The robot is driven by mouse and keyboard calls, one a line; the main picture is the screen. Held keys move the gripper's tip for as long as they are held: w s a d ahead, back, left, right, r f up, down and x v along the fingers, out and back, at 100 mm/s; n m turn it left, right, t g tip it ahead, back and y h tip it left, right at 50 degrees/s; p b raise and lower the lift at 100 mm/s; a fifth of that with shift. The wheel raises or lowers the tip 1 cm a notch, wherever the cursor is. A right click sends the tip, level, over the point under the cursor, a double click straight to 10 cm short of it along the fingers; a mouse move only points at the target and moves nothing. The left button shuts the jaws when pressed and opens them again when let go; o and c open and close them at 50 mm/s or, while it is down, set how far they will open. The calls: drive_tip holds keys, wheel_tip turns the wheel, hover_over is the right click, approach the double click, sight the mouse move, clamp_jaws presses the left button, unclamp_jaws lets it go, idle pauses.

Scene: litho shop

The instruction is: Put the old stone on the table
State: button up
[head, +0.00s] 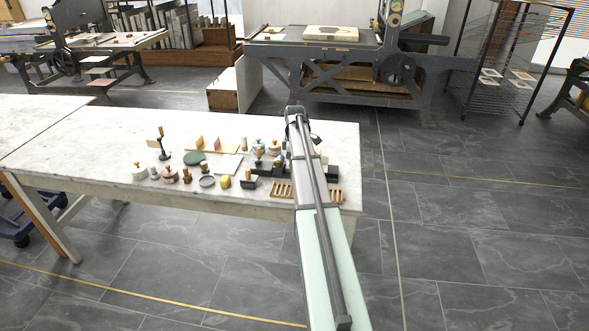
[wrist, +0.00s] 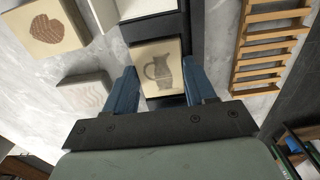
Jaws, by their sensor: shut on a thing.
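In the wrist view my gripper (wrist: 164,78) has its two blue fingers on either side of a small cream stone (wrist: 158,62) with a grey jug picture on its face, and it is shut on this stone. The stone lies close beside a dark tray or block edge; I cannot tell whether it is lifted clear. In the head view my arm reaches over the right end of the pale table (head: 90,150) and hides the gripper and the stone.
In the wrist view, a stone with a brown heart-shaped print (wrist: 50,27) and a pale stone with wavy lines (wrist: 88,92) lie left; a slatted wooden rack (wrist: 268,45) is right.

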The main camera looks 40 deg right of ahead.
drive_tip(key=shift+r, duration=0.15)
drive_tip(key=shift+r, duration=2.4)
drive_tip(key=shift+w+d+r, duration=0.1)
drive_tip(key=shift+w+d, duration=0.05)
drive_tip(key=shift+d, duration=0.1)
drive_tip(key=s+d+m, duration=0.2)
drive_tip(key=d+m, duration=0.7)
drive_tip(key=s+d+m, duration=0.2)
drive_tip(key=d+m, duration=0.7)
drive_tip(key=shift+r, duration=0.45)
drive_tip(key=shift+d+f, duration=0.1)
drive_tip(key=shift+f, duration=3.1)
